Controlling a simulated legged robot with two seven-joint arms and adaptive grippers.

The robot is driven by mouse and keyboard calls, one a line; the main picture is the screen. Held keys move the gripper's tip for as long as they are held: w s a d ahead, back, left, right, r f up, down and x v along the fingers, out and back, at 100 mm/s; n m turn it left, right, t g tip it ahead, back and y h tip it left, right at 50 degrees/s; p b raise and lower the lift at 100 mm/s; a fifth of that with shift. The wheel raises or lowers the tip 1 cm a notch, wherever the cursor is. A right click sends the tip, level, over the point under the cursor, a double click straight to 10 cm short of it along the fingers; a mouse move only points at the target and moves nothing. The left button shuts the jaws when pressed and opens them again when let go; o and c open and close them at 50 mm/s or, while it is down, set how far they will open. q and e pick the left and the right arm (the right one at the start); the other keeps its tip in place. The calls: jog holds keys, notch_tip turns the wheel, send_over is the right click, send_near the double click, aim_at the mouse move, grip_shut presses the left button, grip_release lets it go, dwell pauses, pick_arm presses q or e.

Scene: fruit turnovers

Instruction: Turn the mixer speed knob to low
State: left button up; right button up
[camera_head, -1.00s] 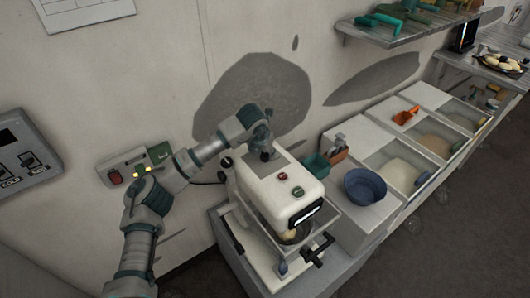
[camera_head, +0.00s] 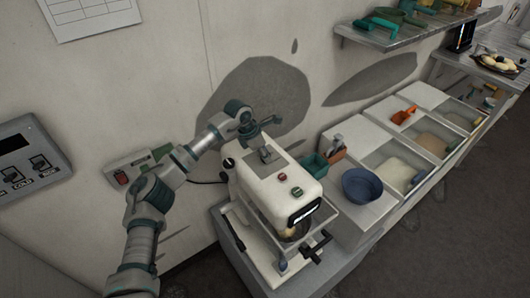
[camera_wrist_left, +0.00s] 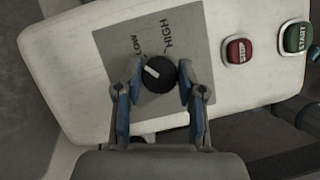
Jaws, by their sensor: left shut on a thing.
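The white mixer (camera_head: 262,182) stands in the middle of the head view. Its black speed knob (camera_wrist_left: 160,82) sits on a grey plate (camera_wrist_left: 108,45) marked LOW and HIGH. The knob's white mark points up and left, to the LOW side. My left gripper (camera_wrist_left: 160,70) is shut on the knob, one finger on each side of it. In the head view the left gripper (camera_head: 264,134) is over the mixer's top, and the knob is too small to make out there. My right gripper is not in view.
A red STOP button (camera_wrist_left: 236,50) and green START button (camera_wrist_left: 297,38) lie right of the knob. A blue bowl (camera_head: 362,186) and ingredient bins (camera_head: 395,170) stand right of the mixer. The wall is close behind; a shelf (camera_head: 410,30) hangs upper right.

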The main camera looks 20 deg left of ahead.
pick_arm(q)
jog(key=shift+w+a+r+m+g+p, duration=0.15)
jog(key=shift+m+g+p, duration=0.15)
jog(key=shift+m, duration=0.7)
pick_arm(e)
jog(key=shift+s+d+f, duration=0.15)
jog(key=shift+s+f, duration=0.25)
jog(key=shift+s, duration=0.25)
pick_arm(q)
jog(key=o, duration=1.1)
jog(key=shift+o, duration=0.2)
jog(key=shift+h, duration=0.3)
jog(key=v, duration=1.1)
jog(key=shift+a+r, duration=0.25)
jog(key=shift+r, duration=0.1)
